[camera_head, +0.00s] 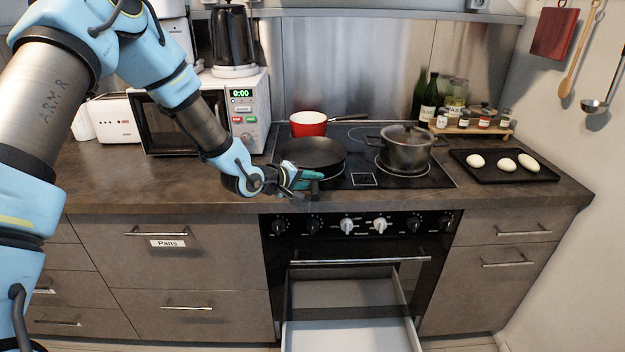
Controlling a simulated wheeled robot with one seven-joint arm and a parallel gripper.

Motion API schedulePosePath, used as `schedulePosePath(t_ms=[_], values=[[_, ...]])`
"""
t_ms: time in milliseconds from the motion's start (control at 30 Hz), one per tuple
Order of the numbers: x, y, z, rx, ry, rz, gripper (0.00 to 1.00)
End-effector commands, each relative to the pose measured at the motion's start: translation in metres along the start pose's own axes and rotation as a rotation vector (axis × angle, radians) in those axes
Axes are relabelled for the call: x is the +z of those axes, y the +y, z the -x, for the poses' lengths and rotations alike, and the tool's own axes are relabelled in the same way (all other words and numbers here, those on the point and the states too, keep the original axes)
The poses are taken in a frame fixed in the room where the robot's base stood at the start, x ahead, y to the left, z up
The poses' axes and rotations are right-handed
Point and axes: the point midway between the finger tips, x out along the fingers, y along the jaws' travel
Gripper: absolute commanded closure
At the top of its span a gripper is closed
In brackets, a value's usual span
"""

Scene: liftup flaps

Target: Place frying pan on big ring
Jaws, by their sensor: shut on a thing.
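The black frying pan (313,153) sits at the front left of the black glass cooktop (436,179), over the cooking zone there. The ring under it is mostly hidden by the pan, so I cannot tell how well they line up or whether the pan touches the glass. My gripper (310,178) is at the pan's near edge, low over the front of the cooktop. It is shut on the pan's handle, which is largely hidden by the fingers.
A red saucepan (308,124) stands behind the pan. A lidded pot (405,149) stands to its right. A black tray (503,172) with pale buns lies further right. A microwave (205,115) stands at left. A drawer (347,304) below the oven is pulled open.

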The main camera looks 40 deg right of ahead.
Motion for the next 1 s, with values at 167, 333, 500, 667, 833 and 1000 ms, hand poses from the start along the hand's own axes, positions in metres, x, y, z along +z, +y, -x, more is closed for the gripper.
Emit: schedulePosePath(t_ms=[167, 333, 500, 667, 833, 1000], values=[[0.0004, -0.0025, -0.0024, 0.005, 0.002, -0.003, 1.0], [0.0005, -0.0028, -0.0025, 0.005, 0.002, -0.003, 1.0], [0.0018, -0.0062, -0.0031, 0.0, 0.0, 0.0, 0.66], [0.0018, -0.0061, -0.003, 0.0, 0.0, 0.0, 0.48], [0.0017, -0.006, -0.003, 0.0, 0.0, -0.001, 0.45], [0.0008, -0.0032, -0.001, 0.001, 0.0, -0.001, 0.45]])
